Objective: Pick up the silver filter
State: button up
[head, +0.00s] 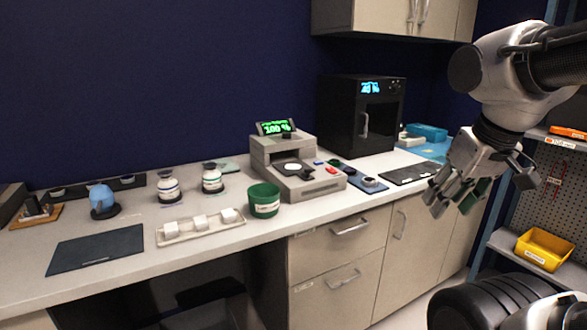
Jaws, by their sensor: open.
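A small round silver piece (370,182), which looks like the silver filter, lies on a dark blue pad (378,189) on the counter, right of the grey machine (297,165). It is too small to tell its details. A pale disc (293,168) also shows on the machine's platform. My gripper (453,206) is open and appears empty. It hangs at the right, in front of the counter's right part, apart from the silver piece.
A black keyboard (410,173) and a black oven-like box (360,118) stand near the pad. A green tub (264,200), a tray (203,229) with white blocks, and bottles stand to the left. Cabinet doors are below. A yellow bin (543,250) sits on a shelf at right.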

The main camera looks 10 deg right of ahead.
aim_at(366, 181)
jog(key=i+l, duration=0.1)
jog(key=i, duration=0.4)
jog(key=i+l+z, duration=0.15)
jog(key=i, duration=0.35)
